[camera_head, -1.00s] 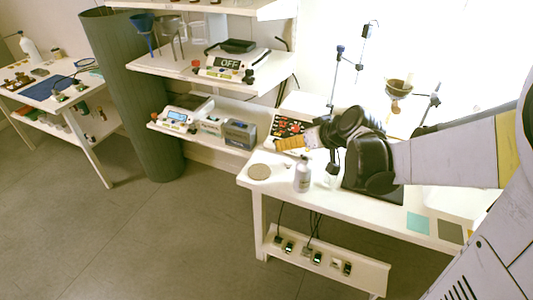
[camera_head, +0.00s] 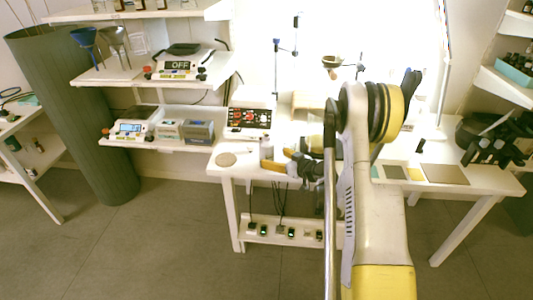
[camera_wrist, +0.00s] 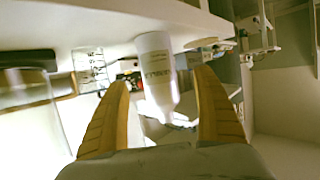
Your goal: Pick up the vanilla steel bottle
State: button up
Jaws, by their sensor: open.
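A pale grey-white bottle (camera_head: 267,147) stands on the white workbench (camera_head: 236,173), near its left end. In the wrist view the bottle (camera_wrist: 156,66) appears upside down, and its dark label print is too blurred to read. My gripper (camera_head: 274,160) has yellow-orange fingers and is beside the bottle in the head view. In the wrist view my gripper (camera_wrist: 162,82) is open, with one finger at each side of the bottle and gaps between. From here I cannot tell how deep the bottle sits between the fingertips.
A round tan disc (camera_head: 226,160) lies left of the bottle. A box with a black and red panel (camera_head: 249,117) stands behind it. My arm hides part of the bench. Shelves with an OFF-display device (camera_head: 181,65) are at left. A black rack (camera_head: 490,139) stands at right.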

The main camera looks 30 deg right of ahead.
aim_at(267, 154)
jog(key=b+x, duration=0.2)
jog(key=x, duration=0.4)
jog(key=shift+w+d+b, duration=0.1)
jog(key=shift+w+b, duration=0.1)
jog(key=shift+b, duration=0.2)
jog(key=c, duration=1.5)
